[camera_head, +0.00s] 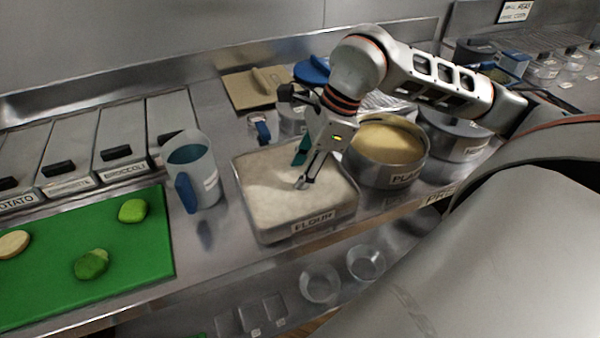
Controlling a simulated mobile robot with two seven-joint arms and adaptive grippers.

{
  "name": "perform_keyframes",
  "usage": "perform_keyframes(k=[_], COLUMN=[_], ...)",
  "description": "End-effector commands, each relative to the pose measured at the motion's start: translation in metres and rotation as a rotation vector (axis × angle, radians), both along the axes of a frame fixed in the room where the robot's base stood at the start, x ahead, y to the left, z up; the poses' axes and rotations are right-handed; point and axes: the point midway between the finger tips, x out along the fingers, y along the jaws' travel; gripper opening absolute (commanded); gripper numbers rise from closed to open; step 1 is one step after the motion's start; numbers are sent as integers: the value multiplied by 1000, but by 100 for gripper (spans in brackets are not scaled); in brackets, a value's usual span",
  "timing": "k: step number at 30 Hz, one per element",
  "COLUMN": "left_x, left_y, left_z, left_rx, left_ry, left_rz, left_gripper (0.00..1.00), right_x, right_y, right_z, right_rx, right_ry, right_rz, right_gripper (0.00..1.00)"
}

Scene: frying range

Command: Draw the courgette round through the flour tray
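The flour tray (262,226), a square metal tray labelled FLOUR and filled with pale flour, stands mid-counter. My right gripper (302,181) points down into it, its fingertips at or just above the flour near the middle. Whether the fingers are open or shut is unclear, and I cannot make out a courgette round between them. Two green pieces lie on the green board at the left, one farther back (132,210) and one nearer (91,264); I cannot tell whether either is a courgette round. My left gripper is not in view.
A grey jug with a blue handle (197,172) stands between the green board (150,262) and the tray. A round pan of yellowish contents (388,172) stands close right of the tray. Lidded, labelled bins (120,148) line the back left.

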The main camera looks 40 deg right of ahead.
Motion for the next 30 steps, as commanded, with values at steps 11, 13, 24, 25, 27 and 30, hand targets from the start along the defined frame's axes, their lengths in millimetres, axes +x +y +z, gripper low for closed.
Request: perform_keyframes(k=[11, 13, 24, 25, 27, 30], left_x=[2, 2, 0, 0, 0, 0], left_y=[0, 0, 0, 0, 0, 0], left_z=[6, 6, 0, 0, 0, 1], left_rx=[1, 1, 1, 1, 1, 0], left_ry=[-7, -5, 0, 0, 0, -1], left_rz=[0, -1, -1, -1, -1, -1], left_gripper=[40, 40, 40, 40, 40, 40], right_x=[0, 0, 0, 0, 0, 0], right_y=[20, 20, 7, 6, 7, 7], right_z=[1, 1, 0, 0, 0, 0], right_rx=[1, 0, -1, -1, 0, 0], right_ry=[-1, 0, 0, 0, 0, 0], right_rz=[2, 1, 1, 1, 1, 1], right_gripper=[23, 23, 23, 23, 23, 23])
